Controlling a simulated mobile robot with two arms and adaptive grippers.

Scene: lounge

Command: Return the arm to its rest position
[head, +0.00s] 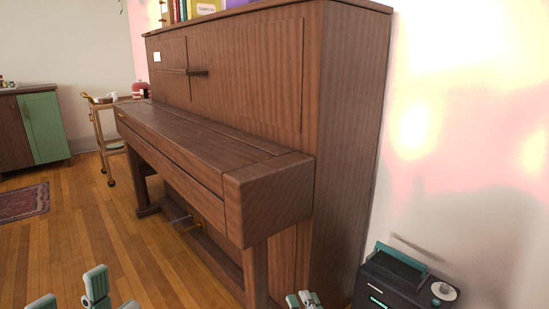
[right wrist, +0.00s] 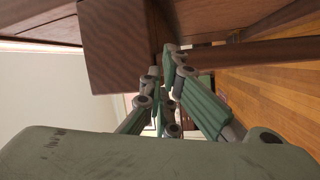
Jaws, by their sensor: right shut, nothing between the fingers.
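My right gripper (head: 303,300) shows at the bottom edge of the head view, in front of the right end of the brown wooden piano (head: 245,75). Its two green fingertips are together with nothing between them. In the right wrist view the right gripper (right wrist: 167,75) is shut and empty, with brown wood close around and beyond its tips. I cannot tell if it touches the wood. My left gripper (head: 68,294) shows at the bottom left of the head view, with its green fingers apart and empty over the floor. Most of both arms is out of view.
A dark device with a green handle (head: 405,285) stands at the bottom right by the wall. A gold trolley (head: 99,125) and a green cabinet (head: 43,128) stand at the back left. The wooden floor (head: 85,225) left of the piano is clear.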

